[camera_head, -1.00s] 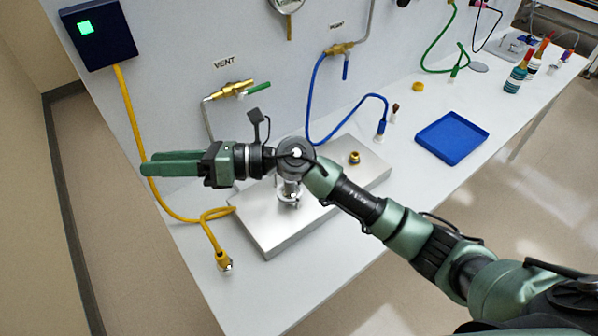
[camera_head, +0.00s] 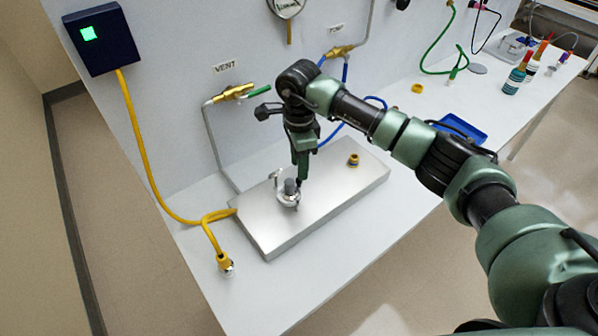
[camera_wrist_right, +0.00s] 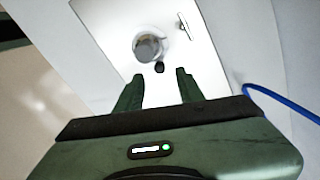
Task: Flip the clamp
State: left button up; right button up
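The clamp (camera_head: 288,194) is a small metal ring around a short grey upright cylinder on the flat silver block. In the right wrist view the cylinder with its ring (camera_wrist_right: 148,46) lies just beyond my fingertips, with a small dark knob (camera_wrist_right: 159,67) on the near side. A thin metal piece (camera_wrist_right: 184,26) stands beside it. My right gripper (camera_head: 302,180) points down just right of the clamp. In the wrist view its two fingers (camera_wrist_right: 157,82) are apart with nothing between them. My left gripper is out of view.
The silver block (camera_head: 335,190) also bears a brass fitting (camera_head: 353,160). A yellow cable (camera_head: 137,130) lies to the left. The vent valve (camera_head: 235,92) is on the back wall. A blue tray (camera_head: 470,130) is partly hidden behind my right arm.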

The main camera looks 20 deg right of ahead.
notch_tip(320, 180, down, 4)
jog(key=shift+r+p, duration=0.2)
jog(key=shift+p, duration=0.35)
jog(key=shift+f, duration=0.45)
grip_shut()
